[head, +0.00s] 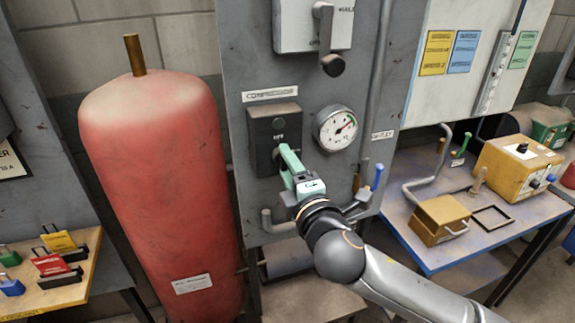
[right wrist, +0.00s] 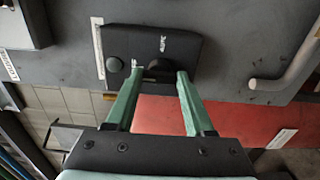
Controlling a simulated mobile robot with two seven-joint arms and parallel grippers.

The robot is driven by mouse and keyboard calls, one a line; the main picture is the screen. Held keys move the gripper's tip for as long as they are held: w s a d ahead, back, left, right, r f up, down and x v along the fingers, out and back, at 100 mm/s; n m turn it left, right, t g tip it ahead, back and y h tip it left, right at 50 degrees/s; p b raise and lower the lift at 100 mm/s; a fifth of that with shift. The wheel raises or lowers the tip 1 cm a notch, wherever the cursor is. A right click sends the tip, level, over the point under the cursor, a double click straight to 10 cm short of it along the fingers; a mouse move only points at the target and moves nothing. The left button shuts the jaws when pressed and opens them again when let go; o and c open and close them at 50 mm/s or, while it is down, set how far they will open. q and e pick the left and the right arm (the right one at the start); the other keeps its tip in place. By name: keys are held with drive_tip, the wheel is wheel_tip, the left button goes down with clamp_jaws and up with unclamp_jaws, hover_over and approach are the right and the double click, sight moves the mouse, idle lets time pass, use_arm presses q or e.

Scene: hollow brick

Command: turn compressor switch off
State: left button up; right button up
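The compressor switch box (head: 262,125) is a black box on the grey panel, under the label "COMPRESSOR" (head: 270,94). In the right wrist view the box (right wrist: 190,48) carries a dark rotary knob (right wrist: 161,66) and a round button (right wrist: 114,64). My right gripper (head: 284,150) has green fingers and reaches the lower part of the box. In the right wrist view, the gripper (right wrist: 160,71) is open, with one fingertip at each side of the knob. I cannot tell whether they touch it. The head view hides the knob behind the fingers. My left gripper is not in view.
A pressure gauge (head: 335,128) sits right of the switch box. A lever switch (head: 326,40) is above, and pipes run below and right. A red tank (head: 158,190) stands left. A blue table (head: 470,245) with a yellow box (head: 515,168) is on the right.

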drive_tip(key=o, duration=0.4)
drive_tip(key=shift+o, duration=0.2)
drive_tip(key=b+v, duration=0.2)
drive_tip(key=v, duration=1)
drive_tip(key=shift+s, duration=0.25)
drive_tip(key=shift+d, duration=0.1)
